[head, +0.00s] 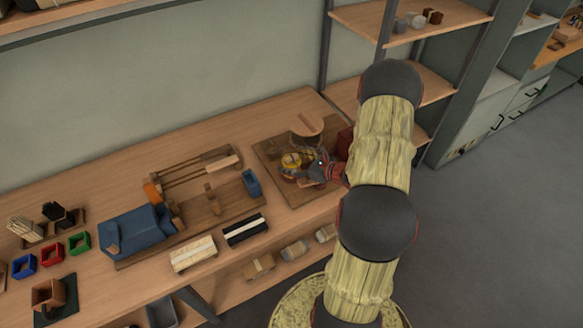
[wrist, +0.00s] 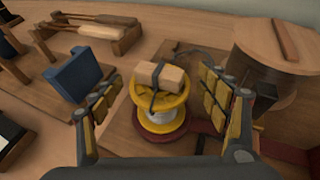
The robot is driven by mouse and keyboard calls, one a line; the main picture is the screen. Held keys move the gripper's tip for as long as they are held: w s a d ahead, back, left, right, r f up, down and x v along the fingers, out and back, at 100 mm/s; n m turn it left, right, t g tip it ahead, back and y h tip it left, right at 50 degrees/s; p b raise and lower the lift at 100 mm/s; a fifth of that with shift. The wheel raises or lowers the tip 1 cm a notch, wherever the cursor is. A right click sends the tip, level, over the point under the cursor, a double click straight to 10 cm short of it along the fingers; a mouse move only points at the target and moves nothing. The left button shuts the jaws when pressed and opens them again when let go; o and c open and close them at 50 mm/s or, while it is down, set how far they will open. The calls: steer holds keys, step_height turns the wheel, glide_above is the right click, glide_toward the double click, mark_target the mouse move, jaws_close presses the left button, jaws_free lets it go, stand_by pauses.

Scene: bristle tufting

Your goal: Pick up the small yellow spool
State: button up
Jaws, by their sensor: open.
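The small yellow spool (wrist: 161,110) stands upright between my open fingers in the wrist view, with yellow flanges and a pale wound middle. A light wooden block (wrist: 160,75) with a dark band lies on top of it. My gripper (wrist: 160,118) is open, one finger on each side of the spool, with a gap visible on both sides. In the head view the spool (head: 292,161) shows on a brown board (head: 268,158) on the bench, partly hidden by my gripper (head: 312,172).
A round wooden-lidded container (wrist: 275,65) stands close behind my right finger. A blue block (wrist: 73,76) stands left of my left finger. In the head view a blue cloth-like item (head: 135,230), brush blocks (head: 193,253) and small coloured bins (head: 52,254) lie further left.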

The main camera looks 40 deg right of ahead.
steer(key=shift+c, duration=1.3)
steer(key=c, duration=1)
